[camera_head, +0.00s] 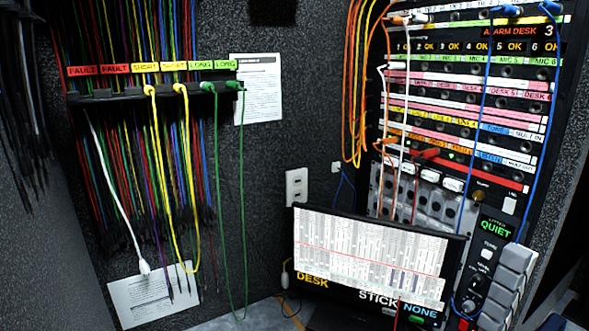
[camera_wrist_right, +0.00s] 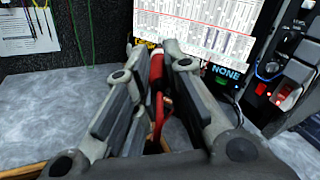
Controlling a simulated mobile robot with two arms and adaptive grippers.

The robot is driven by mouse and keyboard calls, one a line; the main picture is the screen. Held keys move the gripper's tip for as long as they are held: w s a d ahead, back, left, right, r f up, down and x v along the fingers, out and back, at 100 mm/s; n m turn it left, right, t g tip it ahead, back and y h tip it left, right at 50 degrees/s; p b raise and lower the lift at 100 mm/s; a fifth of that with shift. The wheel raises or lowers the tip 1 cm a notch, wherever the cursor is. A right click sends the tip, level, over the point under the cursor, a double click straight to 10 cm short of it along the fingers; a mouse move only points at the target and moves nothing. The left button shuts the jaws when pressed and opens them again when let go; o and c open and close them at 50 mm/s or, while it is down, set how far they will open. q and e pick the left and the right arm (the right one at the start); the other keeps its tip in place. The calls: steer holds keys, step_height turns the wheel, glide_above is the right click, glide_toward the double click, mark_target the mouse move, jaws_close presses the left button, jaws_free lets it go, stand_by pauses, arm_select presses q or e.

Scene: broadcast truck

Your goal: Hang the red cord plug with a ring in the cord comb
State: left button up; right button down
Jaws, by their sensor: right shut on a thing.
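The cord comb (camera_head: 120,94) is a dark bar on the left wall in the head view, with red FAULT, yellow SHORT and green LONG labels (camera_head: 227,65) above it. Yellow cords hang under SHORT and green cords under LONG; a white cord hangs near the FAULT end. In the right wrist view, my right gripper (camera_wrist_right: 160,62) is shut on a red plug (camera_wrist_right: 157,75), whose red cord (camera_wrist_right: 160,115) trails between the fingers. I cannot make out a ring on it. No gripper shows in the head view, so the left one is out of sight.
A patch rack (camera_head: 460,110) with orange, white and blue cords stands at right. A screen (camera_head: 370,255) juts out below it, beside a QUIET button panel (camera_head: 490,235). A grey desk top (camera_wrist_right: 40,115) lies below the gripper. A paper sheet (camera_head: 155,298) hangs below the comb.

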steer(key=d+h, duration=0.1)
steer(key=s+d+m+h, duration=0.1)
steer(key=d, duration=0.1)
steer(key=shift+s+r, duration=0.15)
steer(key=shift+w+a+r+n+g+y, duration=1.25)
steer(key=shift+w+a+n+g+y, duration=1)
steer(key=shift+a+n+y, duration=1.35)
steer(key=shift+w+a+r+n+g+y, duration=1.25)
steer(key=shift+w+a+n+g+y, duration=0.95)
steer(key=shift+a+y, duration=2.4)
step_height(320, 180, up, 10)
steer(key=w+a+m+t+h, duration=0.1)
steer(key=a+m+t+h, duration=0.1)
steer(key=m+t+h, duration=0.7)
steer(key=shift+a+m+h, duration=0.35)
steer(key=shift+m+h, duration=1.15)
steer(key=shift+h, duration=2.3)
steer(key=shift+f, duration=0.1)
